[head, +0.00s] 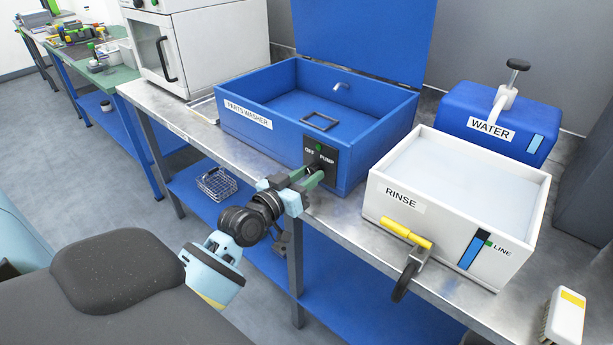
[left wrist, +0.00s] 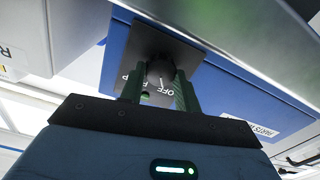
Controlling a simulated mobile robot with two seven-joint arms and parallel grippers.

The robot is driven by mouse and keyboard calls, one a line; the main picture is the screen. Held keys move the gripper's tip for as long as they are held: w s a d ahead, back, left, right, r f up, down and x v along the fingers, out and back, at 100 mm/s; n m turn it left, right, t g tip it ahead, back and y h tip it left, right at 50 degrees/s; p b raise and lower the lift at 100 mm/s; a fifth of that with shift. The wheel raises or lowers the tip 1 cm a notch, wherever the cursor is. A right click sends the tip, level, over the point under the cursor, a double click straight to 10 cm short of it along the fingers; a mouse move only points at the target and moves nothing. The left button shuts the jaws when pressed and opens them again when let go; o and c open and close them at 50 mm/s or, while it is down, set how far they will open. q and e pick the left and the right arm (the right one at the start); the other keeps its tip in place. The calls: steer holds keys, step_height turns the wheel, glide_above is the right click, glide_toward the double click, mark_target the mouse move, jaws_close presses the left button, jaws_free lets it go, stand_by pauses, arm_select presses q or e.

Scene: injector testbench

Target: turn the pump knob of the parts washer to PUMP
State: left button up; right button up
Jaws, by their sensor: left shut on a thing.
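The blue parts washer (head: 262,143) stands on the metal bench with its lid up. Its front has a black switch panel (head: 330,158) marked OFF and PUMP, with a green spot above the labels. My left gripper (head: 314,177) is at this panel, its fingers shut on the dark pump knob (left wrist: 160,72). The fingers stand on both sides of the knob in the left wrist view (left wrist: 158,88). The panel (left wrist: 148,42) also shows there, with the labels upside down. The fingers partly hide the knob and PUMP label; I cannot tell exactly where the knob points. My right gripper is not in view.
The white rinse tank (head: 385,188), with a yellow-handled lever (head: 405,232), stands close to the right of the panel. A blue water container (head: 470,110) is behind it. A brush (head: 565,317) lies at the bench's right front. A wire basket (head: 216,183) sits on the lower shelf.

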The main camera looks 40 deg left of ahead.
arm_select(q)
steer(key=shift+m, duration=0.4)
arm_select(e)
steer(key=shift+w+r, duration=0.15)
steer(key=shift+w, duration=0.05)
arm_select(q)
steer(key=shift+r+m+p, duration=0.1)
steer(key=shift+m+p, duration=0.3)
steer(key=shift+m, duration=0.5)
steer(key=m+p, duration=0.1)
steer(key=m, duration=0.2)
steer(key=shift+m, duration=0.3)
steer(key=m+p, duration=0.1)
steer(key=m, duration=0.1)
steer(key=shift+m, duration=0.3)
steer(key=m+p, duration=0.1)
steer(key=m, duration=0.4)
steer(key=shift+d, duration=0.1)
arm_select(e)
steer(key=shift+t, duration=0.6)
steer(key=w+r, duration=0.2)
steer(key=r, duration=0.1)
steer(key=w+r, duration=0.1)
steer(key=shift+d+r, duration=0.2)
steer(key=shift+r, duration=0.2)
arm_select(q)
steer(key=o, duration=1)
